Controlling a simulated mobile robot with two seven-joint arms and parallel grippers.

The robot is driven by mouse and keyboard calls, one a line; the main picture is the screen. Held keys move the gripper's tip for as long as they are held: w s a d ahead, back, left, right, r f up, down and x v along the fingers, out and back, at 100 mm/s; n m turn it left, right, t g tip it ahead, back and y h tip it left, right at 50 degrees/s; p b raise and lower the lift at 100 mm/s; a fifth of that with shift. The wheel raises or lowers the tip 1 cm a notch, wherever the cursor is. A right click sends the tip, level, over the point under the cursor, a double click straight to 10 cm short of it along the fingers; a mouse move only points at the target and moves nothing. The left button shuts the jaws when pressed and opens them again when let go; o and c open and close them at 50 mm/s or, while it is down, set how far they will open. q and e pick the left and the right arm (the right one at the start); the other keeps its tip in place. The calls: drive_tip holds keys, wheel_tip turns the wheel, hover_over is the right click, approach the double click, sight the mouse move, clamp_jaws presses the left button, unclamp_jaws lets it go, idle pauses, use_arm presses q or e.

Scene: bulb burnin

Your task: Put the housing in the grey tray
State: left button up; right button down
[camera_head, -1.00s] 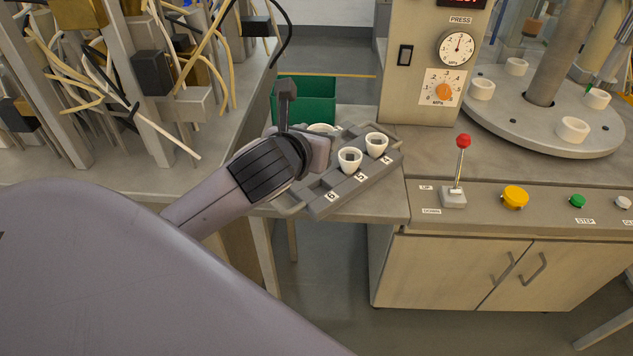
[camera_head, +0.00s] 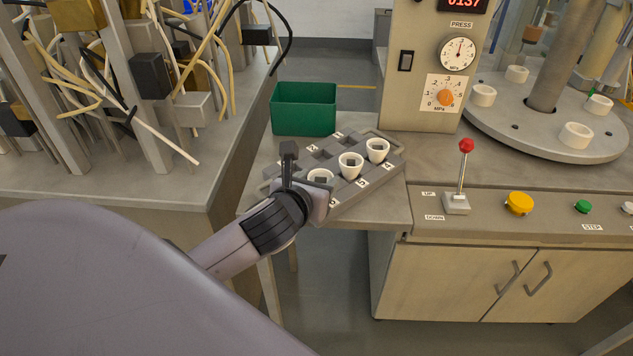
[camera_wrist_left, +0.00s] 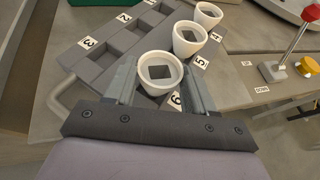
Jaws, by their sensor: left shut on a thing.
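The grey tray (camera_head: 327,152) has two rows of numbered pockets and lies tilted across the picture on the table. My left gripper (camera_wrist_left: 160,88) is shut on a white cup-shaped housing (camera_wrist_left: 161,72) with a dark square opening. This housing shows partly in the head view (camera_head: 320,175), behind the gripper. It is upright at the pocket by label 6; whether it touches the pocket floor is hidden. Two more white housings stand in the pockets by 5 (camera_head: 351,164) and 4 (camera_head: 377,149). The pockets by 1, 2 and 3 look empty. My right gripper is not in view.
A green bin (camera_head: 304,108) stands behind the tray. The press panel (camera_head: 433,65) rises at the tray's right, with a red-knobbed lever (camera_head: 463,172) in front. A rack with cables (camera_head: 130,85) stands at left. A round turntable (camera_head: 545,120) is at far right.

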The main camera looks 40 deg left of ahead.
use_arm(q)
drive_tip(key=o, duration=1)
drive_tip(key=shift+f, duration=0.1)
